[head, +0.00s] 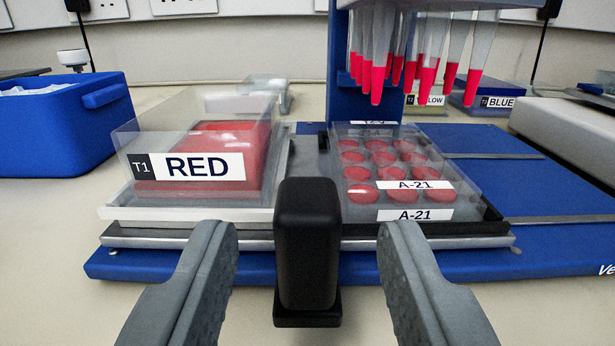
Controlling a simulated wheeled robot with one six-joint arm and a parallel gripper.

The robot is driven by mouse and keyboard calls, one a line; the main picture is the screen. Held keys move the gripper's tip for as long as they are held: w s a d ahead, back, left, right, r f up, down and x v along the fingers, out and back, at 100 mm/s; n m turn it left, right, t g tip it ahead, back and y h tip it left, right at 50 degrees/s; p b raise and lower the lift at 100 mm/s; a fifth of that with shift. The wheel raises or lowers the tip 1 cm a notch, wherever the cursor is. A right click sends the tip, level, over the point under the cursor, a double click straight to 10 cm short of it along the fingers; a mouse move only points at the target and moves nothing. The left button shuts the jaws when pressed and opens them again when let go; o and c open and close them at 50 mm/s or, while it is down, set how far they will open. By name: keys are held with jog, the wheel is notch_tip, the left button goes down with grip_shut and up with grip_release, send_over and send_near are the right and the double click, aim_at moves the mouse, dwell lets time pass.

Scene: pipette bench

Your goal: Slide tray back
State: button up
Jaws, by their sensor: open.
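The sliding tray (430,243) has a metal front edge and lies on a blue base. It carries a clear reservoir of red liquid (228,150) labelled T1 RED at left and a clear well plate (440,168) labelled A-21 at right, its wells red. A black upright handle (308,245) stands at the middle of the tray's front. My gripper (308,228) is open, with one grey finger on each side of the handle and a visible gap on both sides. The handle hides part of the tray front.
Several pipette tips (420,50) with red liquid hang from the blue pipetting head above the plate's back. The blue base (560,240) extends right. A blue bin (60,125) stands at left. Reservoirs labelled BLUE (490,100) and partly hidden YELLOW (432,100) stand behind.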

jog(key=shift+w, duration=1.05)
grip_shut()
